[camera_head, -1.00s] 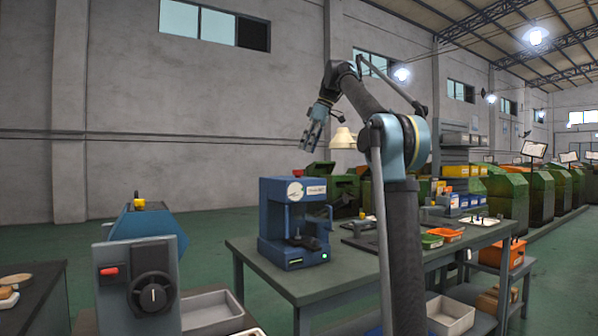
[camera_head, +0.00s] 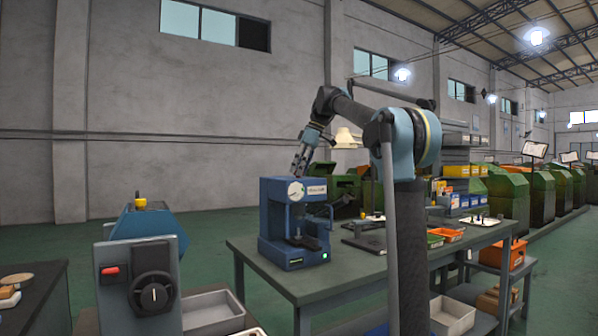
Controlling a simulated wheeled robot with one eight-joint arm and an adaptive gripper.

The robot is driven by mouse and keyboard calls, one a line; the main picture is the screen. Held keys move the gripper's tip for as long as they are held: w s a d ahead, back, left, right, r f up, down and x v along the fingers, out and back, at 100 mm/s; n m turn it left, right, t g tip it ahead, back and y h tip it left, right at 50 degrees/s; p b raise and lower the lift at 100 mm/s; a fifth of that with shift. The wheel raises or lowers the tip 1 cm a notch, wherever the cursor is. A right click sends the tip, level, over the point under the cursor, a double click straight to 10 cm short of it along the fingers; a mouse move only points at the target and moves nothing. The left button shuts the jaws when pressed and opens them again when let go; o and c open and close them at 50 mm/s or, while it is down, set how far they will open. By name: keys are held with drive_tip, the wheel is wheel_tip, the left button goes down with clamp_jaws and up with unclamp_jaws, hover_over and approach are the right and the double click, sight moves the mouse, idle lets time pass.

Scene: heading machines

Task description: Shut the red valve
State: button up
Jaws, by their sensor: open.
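I cannot clearly make out a red valve. A small red switch or lever (camera_head: 110,270) sits on the grey control box (camera_head: 120,295) at the lower left, beside a black round knob (camera_head: 154,293). My gripper (camera_head: 299,168) points down, its fingers apart and empty. I cannot tell whether the fingertips touch the machine. My gripper is well to the right of the red switch.
The blue machine stands on a grey workbench (camera_head: 340,284) with orange and green trays behind it. A grey bin (camera_head: 212,308) lies low between the control box and the bench. A dark table (camera_head: 40,300) is at the far left. Green machines line the back right.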

drive_tip(key=c, duration=1)
drive_tip(key=shift+a, duration=0.1)
drive_tip(key=shift+m, duration=0.3)
drive_tip(key=m, duration=0.1)
drive_tip(key=m+t, duration=0.1)
drive_tip(key=m, duration=0.1)
drive_tip(key=shift+s+m+t+h, duration=0.15)
drive_tip(key=shift+m+t+h, duration=0.15)
drive_tip(key=m+t+h, duration=0.1)
drive_tip(key=m, duration=0.3)
drive_tip(key=shift+s+m, duration=0.1)
drive_tip(key=shift+m, duration=0.2)
drive_tip(key=m+h, duration=0.1)
drive_tip(key=m, duration=0.3)
drive_tip(key=shift+a+t+h, duration=0.2)
drive_tip(key=shift+t+h, duration=0.2)
drive_tip(key=m+h, duration=0.1)
drive_tip(key=m, duration=0.4)
drive_tip(key=shift+h, duration=0.4)
